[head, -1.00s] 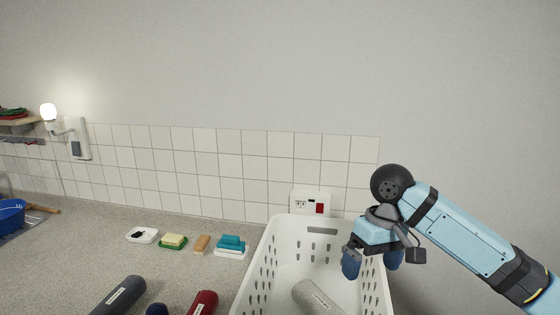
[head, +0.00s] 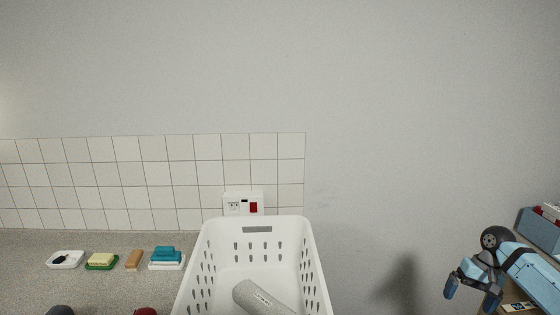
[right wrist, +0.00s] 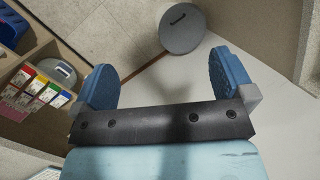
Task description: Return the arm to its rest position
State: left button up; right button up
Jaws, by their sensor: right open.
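My right gripper (head: 466,291) is at the lower right of the head view, well to the right of the white basket. In the right wrist view its two blue fingers (right wrist: 168,80) are spread apart with nothing between them. The right arm comes in from the right edge. My left gripper is not in view.
A white perforated basket (head: 258,229) holds a grey cylinder (head: 262,298). Soap dishes and sponges (head: 102,261) line the counter (head: 25,280) at left. Shelving with small coloured packets (right wrist: 35,88) and a round grey lid-like disc (right wrist: 183,30) show in the wrist view.

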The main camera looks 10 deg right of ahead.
jog(key=w+d+r+n+t+h, duration=0.4)
jog(key=w+d+t+h, duration=0.3)
jog(key=w+d+t, duration=0.3)
jog(key=w+r+n+t+h, duration=0.2)
jog(key=w+r+n+t, duration=0.5)
jog(key=r+n, duration=0.25)
jog(key=s+a+f+g+y, duration=0.15)
jog(key=s+a+f, duration=0.25)
jog(key=a+f, duration=0.5)
jog(key=s+a+f+g+y, duration=0.1)
jog(key=s+a+f+y, duration=0.1)
jog(key=s+a+f, duration=0.45)
jog(key=s+a+f+g+y, duration=0.1)
jog(key=s+a+f+y, duration=0.1)
jog(key=a+f, duration=0.8)
jog(key=s+a+f+m+g+y, duration=0.1)
jog(key=s+a+f+m, duration=0.1)
jog(key=s+a, duration=0.9)
jog(key=s+a+f+m+y, duration=0.2)
jog(key=s+a+f, duration=0.2)
jog(key=s+a, duration=0.7)
jog(key=a, duration=0.3)
jog(key=shift+a+f+g, duration=0.2)
jog(key=shift+a+g, duration=0.05)
jog(key=shift+g, duration=0.1)
